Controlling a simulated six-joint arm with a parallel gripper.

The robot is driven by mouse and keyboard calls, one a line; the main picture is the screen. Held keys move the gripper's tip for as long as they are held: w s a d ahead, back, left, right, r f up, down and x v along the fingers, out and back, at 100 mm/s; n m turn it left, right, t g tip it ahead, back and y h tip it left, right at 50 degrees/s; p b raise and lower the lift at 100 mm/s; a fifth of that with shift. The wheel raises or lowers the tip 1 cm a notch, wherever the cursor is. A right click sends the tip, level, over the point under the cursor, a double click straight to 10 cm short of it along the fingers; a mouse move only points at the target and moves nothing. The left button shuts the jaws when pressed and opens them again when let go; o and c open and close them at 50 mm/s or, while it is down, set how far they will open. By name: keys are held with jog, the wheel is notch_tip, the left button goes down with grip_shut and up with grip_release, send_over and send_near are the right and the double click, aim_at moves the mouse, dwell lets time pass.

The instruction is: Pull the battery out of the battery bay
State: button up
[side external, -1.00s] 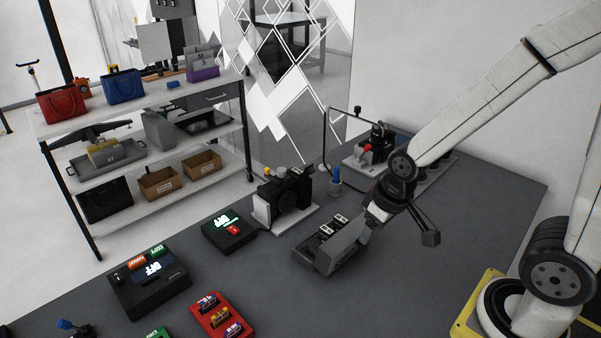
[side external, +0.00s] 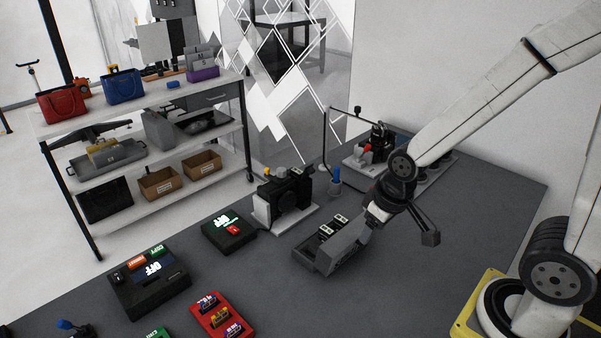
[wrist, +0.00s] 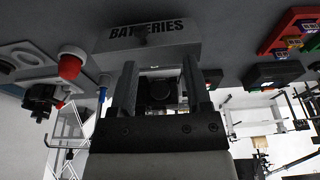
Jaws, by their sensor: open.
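A grey holder (side external: 322,262) stands on the dark table in the side view, with light-topped batteries (side external: 326,231) in its top. In the wrist view its sloped face (wrist: 150,52), lettered BATTERIES, is just beyond my fingertips. My gripper (side external: 366,228) is at the right end of the holder; in the wrist view its two fingers (wrist: 158,82) stand apart. A dark rounded shape (wrist: 160,93) shows between them, and no battery is clearly held. Whether the fingers touch the holder cannot be told. No bay opening is clearly visible.
A blue-topped bottle (side external: 336,180) stands behind the holder. A black box with a green display (side external: 229,232), a larger control box (side external: 150,282) and a red tray (side external: 218,315) are to the left. A tray of parts (side external: 365,155) is at the back. The table right of the holder is clear.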

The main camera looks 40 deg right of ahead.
jog(key=shift+c, duration=0.9)
notch_tip(320, 180, up, 3)
jog(key=g, duration=0.1)
send_over(297, 171)
jog(key=s, duration=0.1)
jog(key=shift+d, duration=0.1)
jog(key=shift+f, duration=0.1)
jog(key=shift+w+f, duration=0.25)
jog(key=shift+f, duration=1.65)
jog(key=shift+w+f, duration=0.2)
jog(key=shift+f, duration=1.65)
grip_shut()
